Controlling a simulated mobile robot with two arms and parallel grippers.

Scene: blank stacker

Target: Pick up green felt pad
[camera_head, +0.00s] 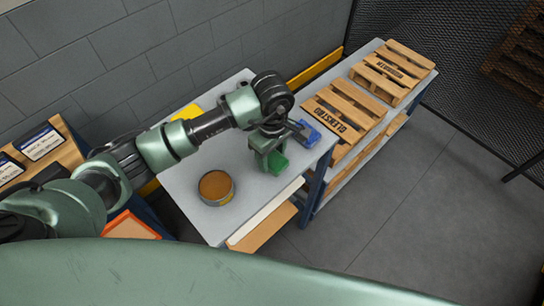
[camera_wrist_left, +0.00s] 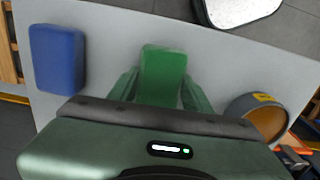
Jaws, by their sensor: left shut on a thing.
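The green felt pad (camera_head: 277,163) is at my left gripper (camera_head: 268,150), over the right part of the grey table. In the left wrist view the pad (camera_wrist_left: 163,75) is a green block between the two fingers of my left gripper (camera_wrist_left: 160,90), which is shut on it. Whether the pad touches the table is hard to tell. My right gripper is not in view.
A blue block (camera_head: 307,132) lies near the table's right edge, beside the gripper. A round tin with a brown top (camera_head: 216,187) stands on the grey table (camera_head: 185,180). Small wooden pallets (camera_head: 345,108) lie on the neighbouring table to the right.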

